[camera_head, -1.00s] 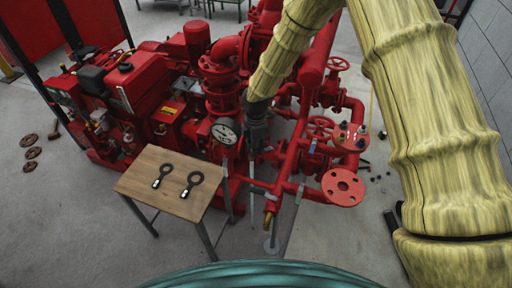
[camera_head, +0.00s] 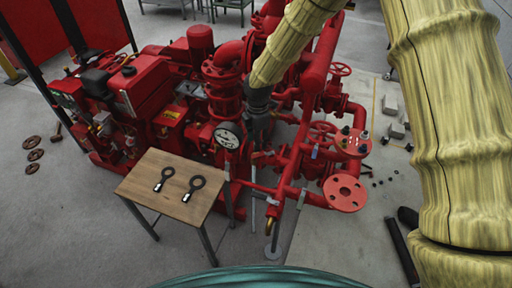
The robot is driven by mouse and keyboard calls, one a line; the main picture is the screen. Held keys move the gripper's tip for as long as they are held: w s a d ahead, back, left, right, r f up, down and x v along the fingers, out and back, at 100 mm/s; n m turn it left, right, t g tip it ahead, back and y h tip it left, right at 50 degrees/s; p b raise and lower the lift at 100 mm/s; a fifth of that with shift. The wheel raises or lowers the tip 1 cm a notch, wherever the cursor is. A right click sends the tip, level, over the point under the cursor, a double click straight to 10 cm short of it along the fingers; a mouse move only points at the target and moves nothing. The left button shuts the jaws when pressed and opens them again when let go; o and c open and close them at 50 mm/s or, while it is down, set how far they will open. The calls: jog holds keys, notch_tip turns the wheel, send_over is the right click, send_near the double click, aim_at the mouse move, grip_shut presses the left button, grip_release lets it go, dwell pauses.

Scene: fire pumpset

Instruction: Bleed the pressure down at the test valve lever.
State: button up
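The red fire pumpset (camera_head: 225,85) fills the middle of the head view, with red pipework on its right. A round white pressure gauge (camera_head: 228,135) stands at its front. A small brass-coloured fitting (camera_head: 268,226) hangs at the low end of the pipe below. A thin grey lever-like piece (camera_head: 301,198) sticks out of the lower pipe; I cannot tell whether it is the test valve lever. My gripper (camera_head: 254,152) points down just right of the gauge, in front of the pipework. Its fingers are small and dark, and I cannot tell whether they touch anything.
A small wooden table (camera_head: 160,204) with two dark ring-ended tools stands front left. A red flange (camera_head: 345,192) juts out at the right. Handwheels (camera_head: 33,155) lie on the floor at far left. Grey blocks (camera_head: 390,106) and a dark bar lie right. Floor at front left is clear.

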jog(key=shift+a+r, duration=0.1)
jog(key=shift+r, duration=2.65)
